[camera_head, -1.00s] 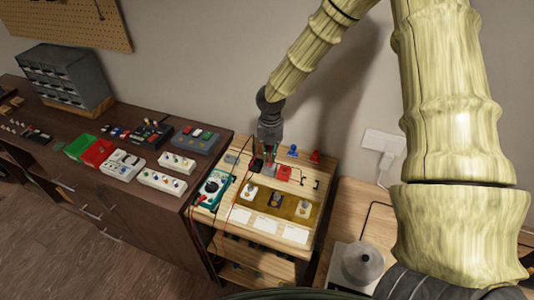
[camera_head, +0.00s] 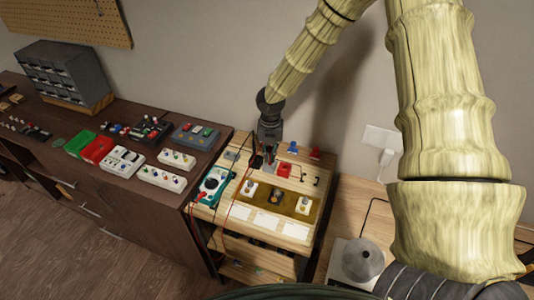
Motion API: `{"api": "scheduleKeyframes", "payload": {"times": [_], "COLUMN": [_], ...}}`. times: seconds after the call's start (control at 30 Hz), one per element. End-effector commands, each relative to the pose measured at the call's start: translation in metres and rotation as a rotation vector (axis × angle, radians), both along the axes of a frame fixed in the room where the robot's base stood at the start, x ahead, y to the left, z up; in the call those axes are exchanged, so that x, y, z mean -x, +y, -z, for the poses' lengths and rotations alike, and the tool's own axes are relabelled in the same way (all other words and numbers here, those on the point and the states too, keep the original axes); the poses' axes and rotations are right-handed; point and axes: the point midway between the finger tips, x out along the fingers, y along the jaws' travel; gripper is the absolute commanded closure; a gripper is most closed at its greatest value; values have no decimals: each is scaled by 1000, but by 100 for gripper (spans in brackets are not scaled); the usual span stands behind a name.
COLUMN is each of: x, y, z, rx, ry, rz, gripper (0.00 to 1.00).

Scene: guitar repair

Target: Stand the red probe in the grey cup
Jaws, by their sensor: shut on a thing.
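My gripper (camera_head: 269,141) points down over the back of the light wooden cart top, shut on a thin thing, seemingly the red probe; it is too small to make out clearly. A thin red lead (camera_head: 231,203) runs from near the gripper down past the meter. The grey cup (camera_head: 268,170) seems to be the small grey shape just below the gripper; whether the held thing is inside or above it I cannot tell. A black object (camera_head: 256,162) stands close to its left. The teal multimeter (camera_head: 212,184) lies at the cart's left edge.
A red block (camera_head: 284,169) sits right of the cup, with blue (camera_head: 293,147) and red (camera_head: 315,153) items behind. A brown mat (camera_head: 276,199) holds several small parts. A dark bench (camera_head: 130,200) with trays stands left; the wall is close behind.

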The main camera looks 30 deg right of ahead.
Motion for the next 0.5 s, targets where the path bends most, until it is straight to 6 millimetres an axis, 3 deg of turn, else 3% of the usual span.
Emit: {"api": "scheduleKeyframes", "payload": {"times": [0.47,0.5], "x": [0,0], "y": [0,0], "z": [4,4], "rx": [0,0], "ry": [0,0], "rz": [0,0], "gripper": [100,91]}}
